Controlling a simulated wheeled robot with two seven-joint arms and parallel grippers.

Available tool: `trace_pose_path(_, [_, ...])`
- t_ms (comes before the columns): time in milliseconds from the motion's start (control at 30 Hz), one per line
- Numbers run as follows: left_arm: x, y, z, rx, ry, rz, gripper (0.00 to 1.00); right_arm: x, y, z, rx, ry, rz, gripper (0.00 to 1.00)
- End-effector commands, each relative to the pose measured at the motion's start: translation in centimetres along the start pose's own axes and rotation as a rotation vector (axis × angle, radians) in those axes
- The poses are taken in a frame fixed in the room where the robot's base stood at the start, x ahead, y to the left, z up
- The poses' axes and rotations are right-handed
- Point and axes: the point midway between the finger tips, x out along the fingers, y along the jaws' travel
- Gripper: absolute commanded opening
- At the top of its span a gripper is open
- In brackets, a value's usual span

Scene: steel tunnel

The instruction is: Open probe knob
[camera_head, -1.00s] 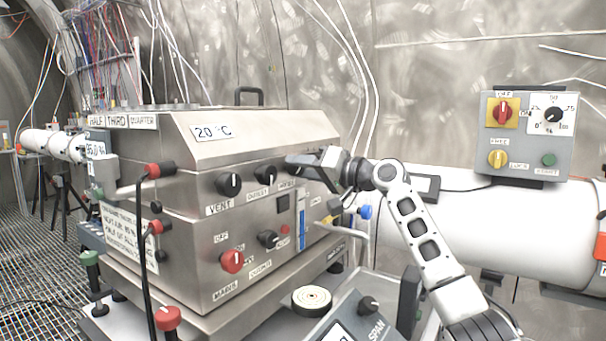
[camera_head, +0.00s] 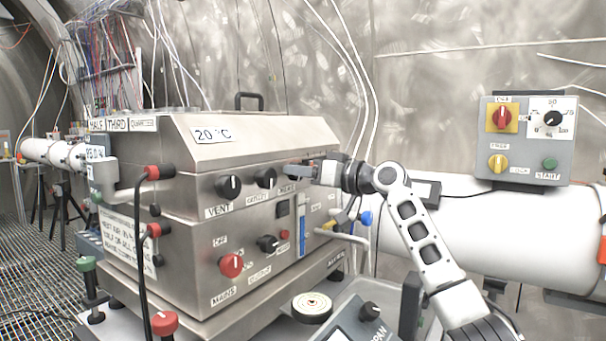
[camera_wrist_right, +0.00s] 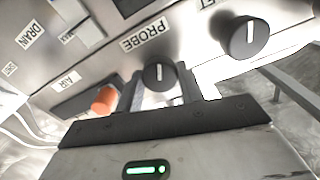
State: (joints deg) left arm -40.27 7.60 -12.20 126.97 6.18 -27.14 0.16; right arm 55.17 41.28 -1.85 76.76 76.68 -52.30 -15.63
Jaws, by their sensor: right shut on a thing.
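The probe knob (camera_wrist_right: 159,76) is black with a white pointer line, below the PROBE label (camera_wrist_right: 145,35) in the right wrist view. My right gripper (camera_wrist_right: 167,88) is shut on it, with one finger on each side. In the head view my right gripper (camera_head: 304,172) reaches the upper right of the steel box's front, and its fingers hide the probe knob there. My left gripper is not in view.
The steel box (camera_head: 205,275) carries a VENT knob (camera_head: 228,187), another black knob (camera_head: 265,178) left of my gripper, and a red MAINS knob (camera_head: 231,265). An orange knob (camera_wrist_right: 104,99) sits close to my fingers. A control box (camera_head: 527,140) hangs at right.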

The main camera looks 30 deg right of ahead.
Motion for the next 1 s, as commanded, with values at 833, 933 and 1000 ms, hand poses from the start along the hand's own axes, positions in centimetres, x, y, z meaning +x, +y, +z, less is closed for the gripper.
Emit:
trace_pose_path(833, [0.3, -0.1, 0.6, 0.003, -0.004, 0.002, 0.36, -1.5, 0.2, 0.2, -0.002, -0.001, 0.003, 0.59])
trace_pose_path(933, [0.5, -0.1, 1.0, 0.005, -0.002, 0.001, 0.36, -3.4, 0.2, 0.4, -0.003, -0.003, 0.003, 0.59])
trace_pose_path(1000, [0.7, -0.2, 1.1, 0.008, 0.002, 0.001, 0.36, -5.1, 0.2, 0.4, -0.004, -0.003, 0.005, 0.59])
